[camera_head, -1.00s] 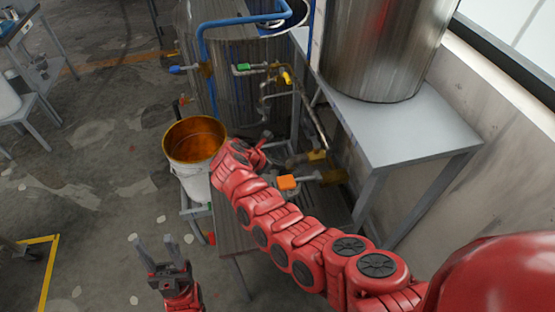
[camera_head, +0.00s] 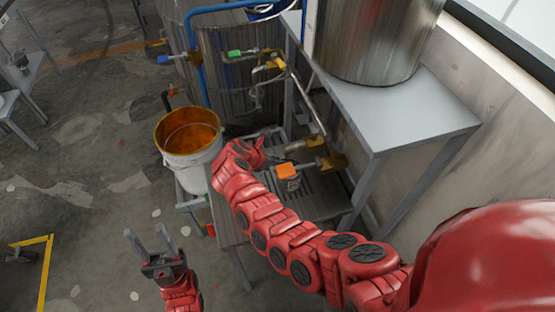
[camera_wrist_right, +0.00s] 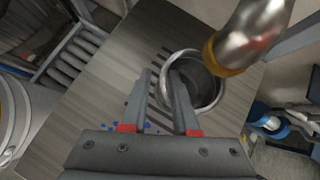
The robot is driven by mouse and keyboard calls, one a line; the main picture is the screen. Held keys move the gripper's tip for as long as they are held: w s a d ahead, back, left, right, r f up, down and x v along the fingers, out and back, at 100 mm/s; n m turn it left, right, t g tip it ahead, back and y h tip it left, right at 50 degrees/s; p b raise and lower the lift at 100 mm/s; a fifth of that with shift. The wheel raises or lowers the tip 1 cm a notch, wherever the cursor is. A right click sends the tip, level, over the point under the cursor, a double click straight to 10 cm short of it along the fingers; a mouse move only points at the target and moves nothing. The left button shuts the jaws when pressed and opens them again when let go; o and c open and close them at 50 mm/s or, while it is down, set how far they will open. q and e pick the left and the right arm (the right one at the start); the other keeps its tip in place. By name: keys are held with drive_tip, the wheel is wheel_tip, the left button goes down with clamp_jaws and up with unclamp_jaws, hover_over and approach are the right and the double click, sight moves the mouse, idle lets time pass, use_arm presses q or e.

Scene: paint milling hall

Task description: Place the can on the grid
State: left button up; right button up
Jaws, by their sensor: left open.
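The can (camera_wrist_right: 211,94) is a round, open metal can, seen from above in the right wrist view. It stands at the slotted grid (camera_wrist_right: 155,113), beneath a metal spout; its base is hidden. In the head view, the can (camera_head: 292,184) shows below an orange valve handle, with the grid (camera_head: 322,187) around it. My right gripper (camera_wrist_right: 163,77) has its fingers apart, one beside the can and one overlapping its opening. I cannot tell whether they touch it. In the head view, my right gripper's fingers are mostly hidden. My left gripper (camera_head: 149,238) is open and empty above the floor.
A white bucket with an orange-brown inside (camera_head: 188,138) stands left of the grid. A spout (camera_wrist_right: 240,45) and valve pipes (camera_head: 315,150) hang close over the can. A grey table (camera_head: 400,115) carries a large metal tank (camera_head: 370,35). Floor at left is mostly clear.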

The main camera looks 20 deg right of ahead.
drive_tip(key=shift+o, duration=0.7)
drive_tip(key=shift+w+a+f, duration=0.1)
